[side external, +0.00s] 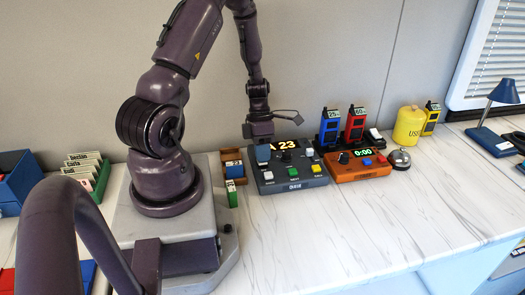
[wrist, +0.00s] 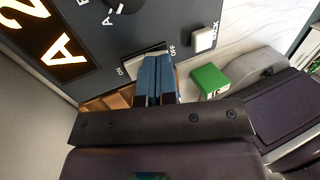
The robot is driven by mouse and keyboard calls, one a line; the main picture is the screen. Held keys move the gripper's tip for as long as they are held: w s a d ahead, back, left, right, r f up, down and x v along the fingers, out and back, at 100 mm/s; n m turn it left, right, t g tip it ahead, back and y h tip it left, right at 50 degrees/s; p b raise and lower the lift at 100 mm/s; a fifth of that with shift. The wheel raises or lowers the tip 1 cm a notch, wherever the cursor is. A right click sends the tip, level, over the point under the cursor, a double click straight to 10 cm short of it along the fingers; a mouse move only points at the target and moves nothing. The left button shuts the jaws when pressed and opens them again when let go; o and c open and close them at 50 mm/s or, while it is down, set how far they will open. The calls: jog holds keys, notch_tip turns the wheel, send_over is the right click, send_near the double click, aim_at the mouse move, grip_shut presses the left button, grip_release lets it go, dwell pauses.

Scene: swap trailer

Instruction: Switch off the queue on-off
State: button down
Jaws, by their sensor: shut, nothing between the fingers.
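The queue console (side external: 292,185) is a dark grey box with a lit display reading 23 in the side view. In the wrist view its panel (wrist: 150,25) shows the on-off switch plate (wrist: 131,63), labelled ON at the left end and OFF at the right. My gripper (side external: 263,155) is over the left part of the console. Its blue fingers (wrist: 155,70) are together and empty, right at the switch plate. They hide most of the switch, so I cannot tell its position or whether they touch it. The display is lit in both views.
A white BACK button (wrist: 204,38) sits beside the switch. A wooden tray (side external: 226,160) and a green block (wrist: 210,82) are left of the console. An orange timer (side external: 350,177) reading 0:00 stands right, with handheld radios (side external: 355,125) behind. The front worktop (side external: 330,225) is clear.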

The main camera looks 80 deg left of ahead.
jog(key=shift+d+f+y, duration=0.15)
jog(key=shift+d+y, duration=0.05)
jog(key=shift+y, duration=0.1)
jog(key=shift+a, duration=0.2)
jog(key=shift+a, duration=0.95)
jog(key=v, duration=1)
